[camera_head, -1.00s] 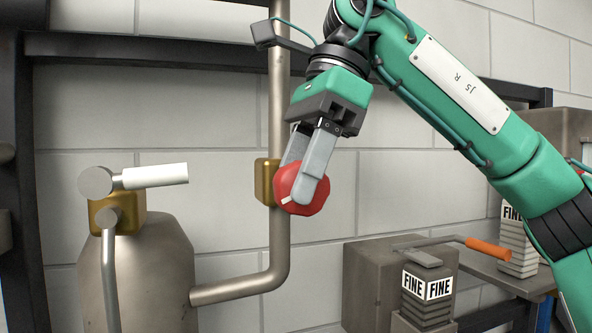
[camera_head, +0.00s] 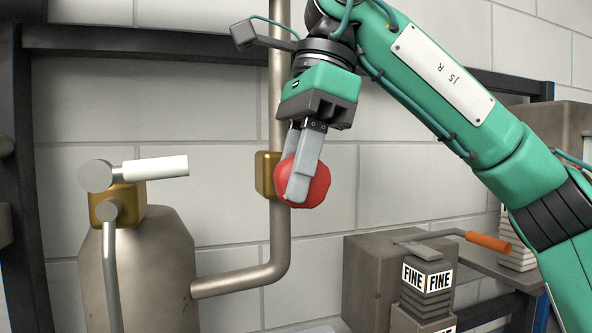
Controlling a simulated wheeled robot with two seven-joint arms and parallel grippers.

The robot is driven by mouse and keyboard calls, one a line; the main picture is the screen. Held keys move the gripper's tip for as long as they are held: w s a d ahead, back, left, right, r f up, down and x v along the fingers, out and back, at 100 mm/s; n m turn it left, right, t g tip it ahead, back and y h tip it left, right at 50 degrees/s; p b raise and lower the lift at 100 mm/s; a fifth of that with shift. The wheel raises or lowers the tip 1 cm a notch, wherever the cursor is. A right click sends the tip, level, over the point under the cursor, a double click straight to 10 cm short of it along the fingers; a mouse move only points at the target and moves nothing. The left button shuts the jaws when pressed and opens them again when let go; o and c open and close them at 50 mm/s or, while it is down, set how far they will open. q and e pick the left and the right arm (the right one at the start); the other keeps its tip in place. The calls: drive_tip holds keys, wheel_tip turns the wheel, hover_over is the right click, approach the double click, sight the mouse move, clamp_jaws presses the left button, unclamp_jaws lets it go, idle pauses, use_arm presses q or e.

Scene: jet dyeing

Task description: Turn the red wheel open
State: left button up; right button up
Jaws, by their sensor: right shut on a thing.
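The red wheel (camera_head: 318,188) is mounted on a brass valve body (camera_head: 265,174) on the vertical steel pipe in the middle of the head view. My right gripper (camera_head: 295,190) reaches down from the upper right and is shut on the red wheel, with one finger across its front face. The other finger is mostly hidden behind the front finger and the wheel's upper left edge. My left gripper is out of view.
A metal tank (camera_head: 140,265) with a white-handled valve (camera_head: 150,171) stands at left, joined to the pipe (camera_head: 277,235). At lower right are a grey box (camera_head: 370,275), an orange-handled lever (camera_head: 488,242) and blocks labelled FINE (camera_head: 427,280). A dark rail (camera_head: 150,42) crosses behind.

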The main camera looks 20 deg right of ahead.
drive_tip(key=shift+c, duration=0.2)
drive_tip(key=o, duration=1)
drive_tip(key=shift+r, duration=0.1)
drive_tip(key=v, duration=1.1)
drive_tip(key=shift+s+a, duration=0.1)
drive_tip(key=shift+v, duration=1.3)
